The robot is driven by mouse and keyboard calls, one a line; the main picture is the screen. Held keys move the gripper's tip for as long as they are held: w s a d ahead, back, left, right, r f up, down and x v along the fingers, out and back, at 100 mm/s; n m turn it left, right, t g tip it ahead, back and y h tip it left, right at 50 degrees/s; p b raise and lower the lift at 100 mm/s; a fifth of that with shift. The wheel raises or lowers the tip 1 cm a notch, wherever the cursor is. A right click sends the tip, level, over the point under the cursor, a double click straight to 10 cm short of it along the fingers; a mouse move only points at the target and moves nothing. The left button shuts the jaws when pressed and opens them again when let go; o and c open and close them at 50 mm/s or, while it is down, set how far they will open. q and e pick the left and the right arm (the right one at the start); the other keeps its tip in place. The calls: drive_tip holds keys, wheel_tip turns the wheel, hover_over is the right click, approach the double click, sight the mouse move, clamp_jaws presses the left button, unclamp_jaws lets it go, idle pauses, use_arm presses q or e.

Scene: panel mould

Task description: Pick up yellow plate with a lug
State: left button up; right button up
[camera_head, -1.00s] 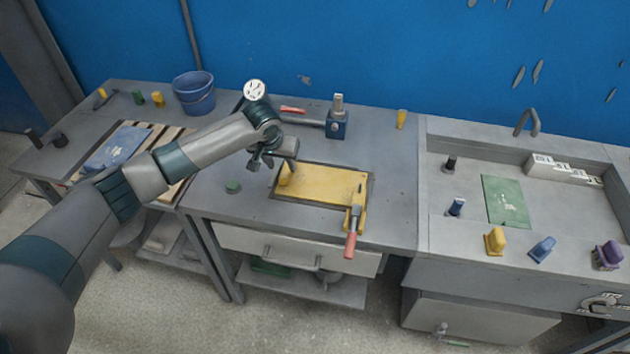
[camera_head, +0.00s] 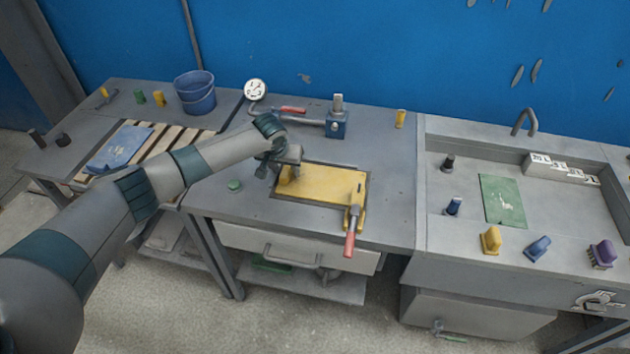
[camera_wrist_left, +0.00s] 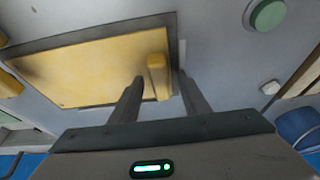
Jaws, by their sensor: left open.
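The yellow plate (camera_head: 325,184) lies flat in a dark frame on the middle bench. Its raised yellow lug (camera_wrist_left: 157,76) shows at the plate's edge in the left wrist view. My left gripper (camera_wrist_left: 158,85) is open, with one finger on each side of the lug. In the head view, my left gripper (camera_head: 280,172) is over the plate's left end and partly hides it. I cannot tell whether the fingers touch the lug. My right gripper is not in view.
A clamp with a red handle (camera_head: 349,243) stands at the plate's front right corner. A green button (camera_head: 235,186) is left of the plate. A blue vise-like block (camera_head: 337,127) and a gauge (camera_head: 255,90) stand behind. A sink (camera_head: 560,200) is at right.

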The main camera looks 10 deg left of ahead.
use_arm(q)
clamp_jaws()
idle(1.3)
